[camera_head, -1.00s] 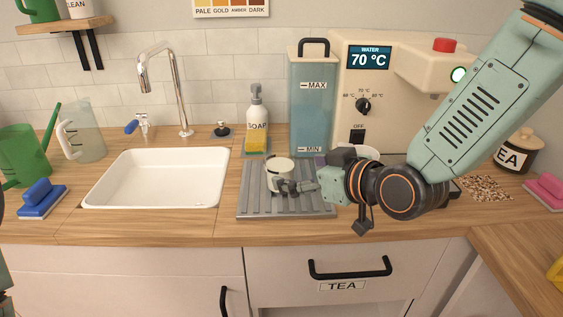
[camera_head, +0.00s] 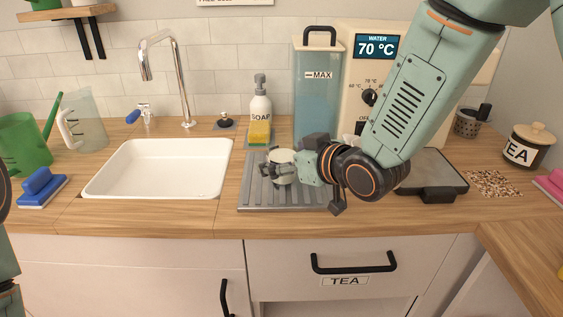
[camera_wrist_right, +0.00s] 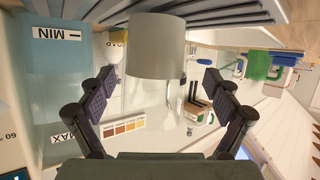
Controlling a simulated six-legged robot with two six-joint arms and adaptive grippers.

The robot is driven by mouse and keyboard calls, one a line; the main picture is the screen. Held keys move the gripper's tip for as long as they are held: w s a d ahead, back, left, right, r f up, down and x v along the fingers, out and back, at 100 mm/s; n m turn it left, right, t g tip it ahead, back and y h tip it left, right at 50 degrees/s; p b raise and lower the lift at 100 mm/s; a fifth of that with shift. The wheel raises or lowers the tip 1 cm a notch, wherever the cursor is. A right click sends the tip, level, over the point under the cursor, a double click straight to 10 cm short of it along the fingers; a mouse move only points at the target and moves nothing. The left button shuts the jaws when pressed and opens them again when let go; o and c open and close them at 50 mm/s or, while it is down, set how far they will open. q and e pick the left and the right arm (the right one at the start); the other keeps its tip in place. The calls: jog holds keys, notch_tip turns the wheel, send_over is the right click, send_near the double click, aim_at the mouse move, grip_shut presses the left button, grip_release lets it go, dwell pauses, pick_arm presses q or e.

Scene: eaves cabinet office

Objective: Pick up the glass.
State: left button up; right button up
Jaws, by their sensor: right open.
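My right gripper (camera_head: 272,170) is open and reaches in from the right, low at the glass. Its fingers hide part of the glass's lower side in the head view. The wrist view shows gaps between both pads and the wall. My left gripper is out of view; only parts of my left arm show at the left edge.
A soap bottle (camera_head: 260,105) with a yellow sponge (camera_head: 259,132) and a blue water tank (camera_head: 317,105) stand close behind the tray. The white sink (camera_head: 155,170) is left. A dark flat tray (camera_head: 440,178) and a tea jar (camera_head: 528,148) are right.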

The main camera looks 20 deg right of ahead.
jog(key=shift+w+a+f, duration=0.15)
jog(key=shift+w+f, duration=0.2)
jog(key=shift+w, duration=0.2)
jog(key=shift+w+d+f, duration=0.25)
jog(key=shift+w+d, duration=0.1)
jog(key=shift+w, duration=0.1)
jog(key=shift+s+r, duration=0.1)
jog(key=shift+s, duration=0.05)
jog(key=shift+c, duration=0.2)
jog(key=shift+s+a+r, duration=0.15)
jog(key=shift+a, duration=0.15)
jog(key=c, duration=0.3)
jog(key=shift+w+d+f, duration=0.2)
jog(key=shift+w+d, duration=0.05)
jog(key=c, duration=0.4)
jog(key=shift+s+a+r, duration=0.15)
jog(key=c, duration=0.8)
